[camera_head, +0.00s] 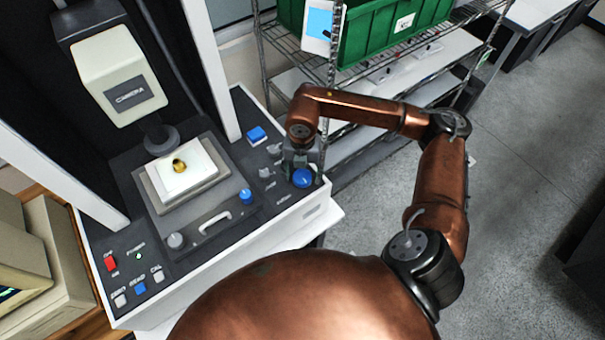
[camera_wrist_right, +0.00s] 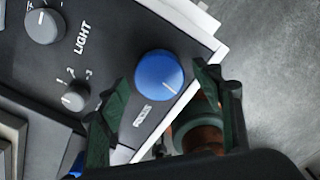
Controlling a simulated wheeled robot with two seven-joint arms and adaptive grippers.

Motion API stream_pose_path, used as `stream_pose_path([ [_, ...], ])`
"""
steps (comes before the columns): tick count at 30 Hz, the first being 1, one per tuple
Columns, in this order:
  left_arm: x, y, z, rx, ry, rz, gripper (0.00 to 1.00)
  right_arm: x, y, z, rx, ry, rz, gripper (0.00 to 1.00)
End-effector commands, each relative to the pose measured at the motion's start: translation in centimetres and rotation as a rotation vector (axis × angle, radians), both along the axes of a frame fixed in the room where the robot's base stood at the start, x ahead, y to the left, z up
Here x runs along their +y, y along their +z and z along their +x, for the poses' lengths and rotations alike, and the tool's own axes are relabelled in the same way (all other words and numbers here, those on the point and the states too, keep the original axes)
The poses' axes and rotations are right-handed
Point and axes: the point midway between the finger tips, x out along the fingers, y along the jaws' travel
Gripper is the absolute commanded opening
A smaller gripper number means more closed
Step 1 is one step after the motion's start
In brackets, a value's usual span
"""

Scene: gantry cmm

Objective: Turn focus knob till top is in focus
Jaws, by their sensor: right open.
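The blue focus knob (camera_head: 302,178) is at the right front corner of the machine's dark panel. In the right wrist view the knob (camera_wrist_right: 160,72) has a white pointer line and the word FOCUS beside it. My right gripper (camera_head: 299,160) is right at the knob in the head view. In the wrist view its open dark green fingers (camera_wrist_right: 161,88) stand on either side of the knob, with gaps visible. Whether either finger touches it is unclear. A small gold part (camera_head: 179,166) rests on a white plate on the stage, under the camera head (camera_head: 120,75). My left gripper is out of view.
Grey LIGHT knobs (camera_wrist_right: 45,26) sit near the focus knob. The panel also has a handle (camera_head: 214,222), another blue knob (camera_head: 246,195) and a red switch (camera_head: 110,262). A wire rack with a green bin (camera_head: 385,30) stands behind. A monitor (camera_head: 22,265) is at left.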

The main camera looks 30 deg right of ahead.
Motion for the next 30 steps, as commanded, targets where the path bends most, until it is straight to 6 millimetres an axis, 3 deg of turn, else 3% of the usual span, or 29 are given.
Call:
stream_pose_path([
  [5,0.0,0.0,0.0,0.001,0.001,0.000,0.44,0.0,1.5,0.1,-0.003,0.001,0.001,0.60],
  [18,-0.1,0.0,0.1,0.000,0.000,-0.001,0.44,0.0,10.0,0.1,-0.004,0.000,-0.001,0.60],
  [24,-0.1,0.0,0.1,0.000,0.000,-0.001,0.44,-0.1,11.8,0.1,-0.002,-0.001,-0.001,0.60],
  [30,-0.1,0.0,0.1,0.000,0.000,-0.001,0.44,0.0,12.0,0.0,-0.001,-0.001,-0.001,0.60],
])
